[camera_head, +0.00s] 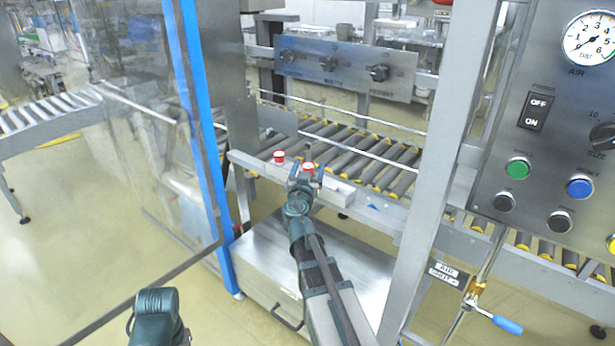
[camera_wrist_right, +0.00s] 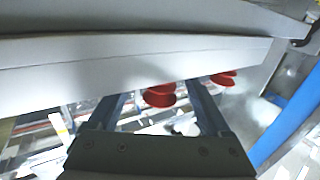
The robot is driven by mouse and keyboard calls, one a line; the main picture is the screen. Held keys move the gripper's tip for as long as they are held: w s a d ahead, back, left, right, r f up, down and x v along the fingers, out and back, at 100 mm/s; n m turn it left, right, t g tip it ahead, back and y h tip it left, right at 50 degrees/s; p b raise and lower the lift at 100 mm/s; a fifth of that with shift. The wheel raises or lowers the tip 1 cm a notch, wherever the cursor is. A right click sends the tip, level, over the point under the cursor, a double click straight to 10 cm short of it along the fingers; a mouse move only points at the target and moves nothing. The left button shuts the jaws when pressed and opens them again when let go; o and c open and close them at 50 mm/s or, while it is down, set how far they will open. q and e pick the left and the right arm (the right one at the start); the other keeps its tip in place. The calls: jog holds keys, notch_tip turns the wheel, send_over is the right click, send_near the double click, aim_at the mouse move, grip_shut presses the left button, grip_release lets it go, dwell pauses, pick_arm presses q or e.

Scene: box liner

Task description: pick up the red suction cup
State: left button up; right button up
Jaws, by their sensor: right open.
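Two red suction cups show on the metal rail in front of the roller conveyor. The left red suction cup (camera_head: 279,156) stands clear of my gripper, and it also shows in the right wrist view (camera_wrist_right: 224,79). The right red suction cup (camera_head: 309,167) is at my right gripper (camera_head: 306,174). In the right wrist view this cup (camera_wrist_right: 160,95) sits between the two open fingers, with gaps visible on both sides. Whether a finger touches it I cannot tell. Part of my left arm shows at the bottom left, without its gripper.
The metal rail (camera_head: 350,197) runs below the rollers (camera_head: 345,160). A blue-edged clear panel (camera_head: 150,130) stands left, and a steel post (camera_head: 440,160) stands right of my right arm. A control panel (camera_head: 560,130) is at far right. A metal box (camera_head: 262,258) sits below.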

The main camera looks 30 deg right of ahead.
aim_at(309, 163)
jog(key=x, duration=0.3)
jog(key=shift+a, duration=0.1)
grip_shut()
